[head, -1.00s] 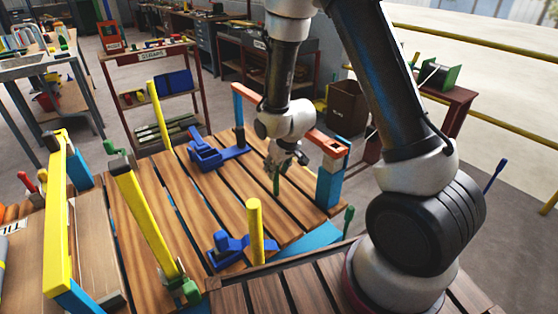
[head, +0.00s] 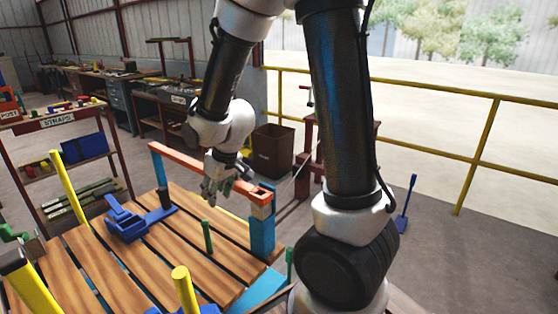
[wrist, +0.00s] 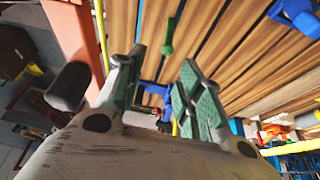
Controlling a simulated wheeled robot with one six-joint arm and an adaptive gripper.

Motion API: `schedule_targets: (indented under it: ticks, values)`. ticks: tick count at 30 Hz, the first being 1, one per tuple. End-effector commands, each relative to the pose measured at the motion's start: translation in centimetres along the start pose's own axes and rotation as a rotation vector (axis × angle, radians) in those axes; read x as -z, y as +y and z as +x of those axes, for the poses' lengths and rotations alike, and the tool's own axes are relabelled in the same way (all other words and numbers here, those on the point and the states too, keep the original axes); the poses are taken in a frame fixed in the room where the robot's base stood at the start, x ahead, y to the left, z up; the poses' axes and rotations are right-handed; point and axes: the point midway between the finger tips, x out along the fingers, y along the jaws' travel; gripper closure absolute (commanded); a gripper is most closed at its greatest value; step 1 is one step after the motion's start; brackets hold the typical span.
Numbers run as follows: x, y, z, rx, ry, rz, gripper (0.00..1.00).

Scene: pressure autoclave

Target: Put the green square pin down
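The green square pin (head: 207,236) stands roughly upright on the wooden slatted deck (head: 165,262), close to the blue post (head: 262,232) at the deck's right corner. My gripper (head: 214,196) is above the pin in the head view and apart from it. In the wrist view my gripper (wrist: 163,58) shows its two green-padded fingers spread open with nothing between them. The pin (wrist: 168,38) appears beyond the fingertips there, over the slats. Whether its foot sits in a hole or a gap is too small to tell.
An orange bar (head: 200,170) runs along the deck's far edge, close to my gripper. A blue clamp-like piece (head: 132,218) lies on the deck at left. A yellow post (head: 184,290) stands near the front. A brown bin (head: 272,150) and yellow railing (head: 420,150) are beyond.

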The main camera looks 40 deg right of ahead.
Motion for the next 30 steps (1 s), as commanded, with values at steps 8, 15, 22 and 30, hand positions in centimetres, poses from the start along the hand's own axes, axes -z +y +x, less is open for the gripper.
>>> schedule_targets:
  ticks: [8, 15, 22, 30]
  values:
    - [-5.3, 4.7, -14.9, -0.059, 0.009, 0.142, 0.63]
    - [-12.6, 5.5, -22.8, -0.093, -0.005, 0.235, 0.63]
    - [-15.1, 5.2, -24.6, -0.101, -0.015, 0.262, 0.63]
    - [-15.1, 5.2, -24.6, -0.101, -0.016, 0.261, 0.63]
